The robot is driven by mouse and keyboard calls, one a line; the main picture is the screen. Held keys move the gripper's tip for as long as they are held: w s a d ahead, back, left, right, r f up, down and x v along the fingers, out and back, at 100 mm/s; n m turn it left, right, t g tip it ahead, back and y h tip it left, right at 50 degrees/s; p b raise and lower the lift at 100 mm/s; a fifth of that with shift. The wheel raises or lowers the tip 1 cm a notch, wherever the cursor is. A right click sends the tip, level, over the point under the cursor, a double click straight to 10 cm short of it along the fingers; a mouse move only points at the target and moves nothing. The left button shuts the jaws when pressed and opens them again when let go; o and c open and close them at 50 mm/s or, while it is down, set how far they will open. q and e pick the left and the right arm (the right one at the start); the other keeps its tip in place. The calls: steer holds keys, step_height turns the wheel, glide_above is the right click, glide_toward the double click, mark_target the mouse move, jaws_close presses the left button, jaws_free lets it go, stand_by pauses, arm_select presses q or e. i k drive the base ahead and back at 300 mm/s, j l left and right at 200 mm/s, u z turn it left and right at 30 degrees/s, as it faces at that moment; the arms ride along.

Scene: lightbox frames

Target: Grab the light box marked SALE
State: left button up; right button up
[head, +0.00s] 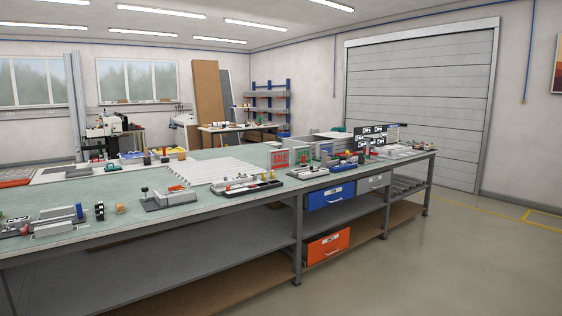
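A small red light box with light lettering that looks like SALE (280,159) stands on the long green-topped workbench (130,183), right of the middle of the head view. Its front faces me, and small parts stand close in front of and beside it. Several black light boxes with white lettering (372,132) stand behind it to the right, too small to read surely. Neither of my grippers shows in the head view.
Tools and small fixtures line the bench's front edge, with a pale ribbed panel (213,171) behind them. The floor (450,255) in front of the bench at right is clear.

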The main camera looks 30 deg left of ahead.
mark_target(279, 159)
steer(key=i+j+u, duration=0.3)
steer(key=i, duration=0.15)
steer(key=i+j+u, duration=0.15)
steer(key=i+u, duration=0.5)
steer(key=i, duration=2.15)
steer(key=i+z, duration=0.1)
steer(key=i, duration=0.45)
steer(key=i+j+z, duration=0.15)
steer(key=i, duration=0.4)
steer(key=i+l, duration=0.15)
